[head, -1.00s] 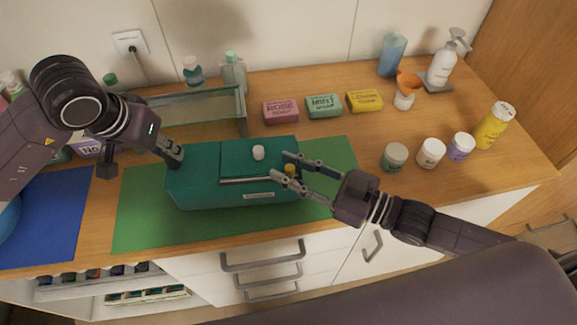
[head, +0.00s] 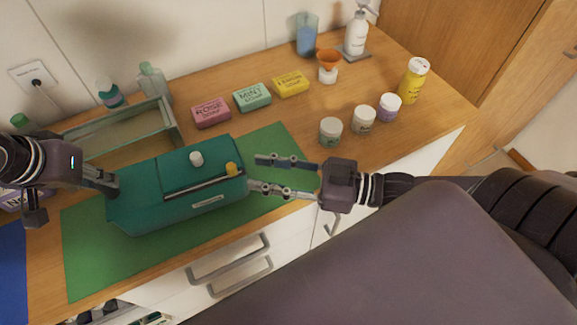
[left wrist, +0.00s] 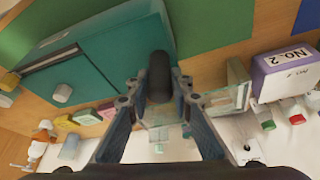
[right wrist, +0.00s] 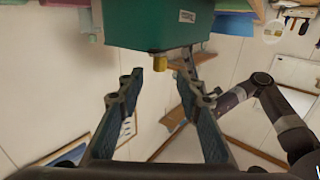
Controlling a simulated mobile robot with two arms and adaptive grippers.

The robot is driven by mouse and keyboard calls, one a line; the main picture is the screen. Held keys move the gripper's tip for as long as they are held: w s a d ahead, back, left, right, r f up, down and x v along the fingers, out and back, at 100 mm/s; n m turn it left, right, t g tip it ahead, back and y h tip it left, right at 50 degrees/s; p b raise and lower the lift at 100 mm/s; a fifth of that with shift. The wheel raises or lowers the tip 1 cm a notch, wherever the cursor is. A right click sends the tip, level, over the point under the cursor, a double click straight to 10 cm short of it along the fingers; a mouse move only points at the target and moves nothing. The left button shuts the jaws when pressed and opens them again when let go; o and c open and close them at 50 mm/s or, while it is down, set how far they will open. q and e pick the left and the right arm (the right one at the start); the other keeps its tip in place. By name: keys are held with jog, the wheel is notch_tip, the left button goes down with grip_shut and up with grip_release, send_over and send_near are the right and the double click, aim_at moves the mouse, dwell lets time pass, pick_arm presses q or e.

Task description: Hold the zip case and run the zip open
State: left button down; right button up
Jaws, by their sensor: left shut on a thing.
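The teal zip case (head: 160,199) lies on the green mat (head: 85,262). A dark, pale-edged line (head: 203,186) runs along its top, with a yellow zip pull (head: 232,169) near its right end. A white knob (head: 196,158) sits on top. My left gripper (head: 113,187) is shut at the case's left end; the left wrist view shows a dark cylindrical grip (left wrist: 158,76) between its fingers. My right gripper (head: 256,174) is open and empty, just right of the case. In the right wrist view the pull (right wrist: 187,64) hangs beyond the open fingertips.
A glass tray (head: 130,129) stands behind the case. Rose (head: 211,112), mint (head: 252,97) and lemon (head: 291,83) soaps lie behind the mat. Several jars, including a green-labelled one (head: 330,131), stand at the right. Drawers (head: 225,263) are below the counter edge.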

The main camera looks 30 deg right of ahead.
jog(key=shift+v, duration=2.3)
pick_arm(q)
jog(key=c, duration=1.6)
grip_release()
